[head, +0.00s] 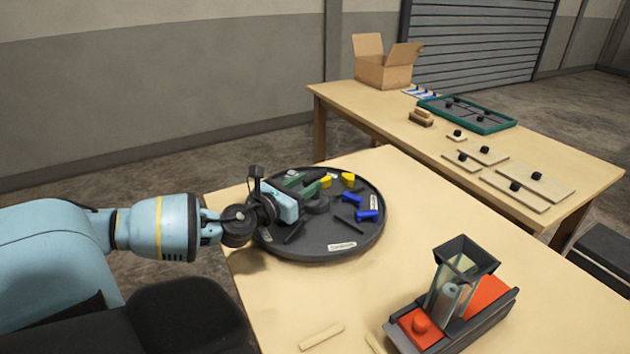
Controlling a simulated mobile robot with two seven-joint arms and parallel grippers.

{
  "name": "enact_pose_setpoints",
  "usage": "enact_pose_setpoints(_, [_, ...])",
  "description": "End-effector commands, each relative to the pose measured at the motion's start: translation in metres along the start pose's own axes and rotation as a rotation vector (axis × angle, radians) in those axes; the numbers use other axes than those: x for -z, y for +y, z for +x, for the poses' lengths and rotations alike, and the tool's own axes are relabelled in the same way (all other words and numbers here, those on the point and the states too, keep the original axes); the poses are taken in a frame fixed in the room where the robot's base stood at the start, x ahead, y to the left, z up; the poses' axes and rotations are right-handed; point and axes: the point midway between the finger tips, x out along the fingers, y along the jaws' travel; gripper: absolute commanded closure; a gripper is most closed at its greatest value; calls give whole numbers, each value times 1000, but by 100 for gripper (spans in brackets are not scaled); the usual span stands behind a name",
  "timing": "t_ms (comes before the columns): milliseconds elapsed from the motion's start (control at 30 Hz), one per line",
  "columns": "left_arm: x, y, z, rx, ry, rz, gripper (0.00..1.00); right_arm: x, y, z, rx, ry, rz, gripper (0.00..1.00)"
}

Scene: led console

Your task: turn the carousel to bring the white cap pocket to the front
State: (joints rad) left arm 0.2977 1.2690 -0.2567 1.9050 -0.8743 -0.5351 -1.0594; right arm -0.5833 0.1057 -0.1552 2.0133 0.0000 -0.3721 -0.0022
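The carousel (330,251) is a round black tray with a raised rim on the near table. It holds yellow pieces (347,177) towards the back and blue pieces (367,215) on the right. A small pale label (341,246) is on its front part. I cannot make out a pocket with white caps; my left gripper and wrist cover much of the left side. My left gripper (312,194) reaches in from the left, low over the carousel. Whether its fingers are open or touch anything is unclear. My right gripper is not in view.
A red and black device with a clear chute (455,290) stands at the front right of the near table (400,255). A pale strip (321,336) lies at the front edge. A second table behind holds a cardboard box (384,68), a green-rimmed tray (466,114) and boards.

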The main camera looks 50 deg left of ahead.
Motion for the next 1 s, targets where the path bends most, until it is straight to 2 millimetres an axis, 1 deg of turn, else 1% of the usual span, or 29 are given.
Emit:
enact_pose_setpoints(200, [-1, 1, 18, -2, -3, -1, 65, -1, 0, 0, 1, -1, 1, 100])
enact_pose_setpoints(400, [-1, 0, 29, 0, -2, -1, 65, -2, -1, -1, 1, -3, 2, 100])
enact_pose_setpoints(567, [0, -1, 32, 2, 0, 1, 65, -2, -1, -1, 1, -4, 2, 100])
enact_pose_setpoints(833, [0, -1, 33, 2, 0, 1, 65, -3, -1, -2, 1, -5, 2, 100])
enact_pose_setpoints(867, [0, -1, 33, 2, 0, 0, 67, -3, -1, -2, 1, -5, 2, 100])
enact_pose_setpoints(1000, [0, -1, 33, 2, 0, 0, 86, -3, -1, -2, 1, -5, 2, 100])
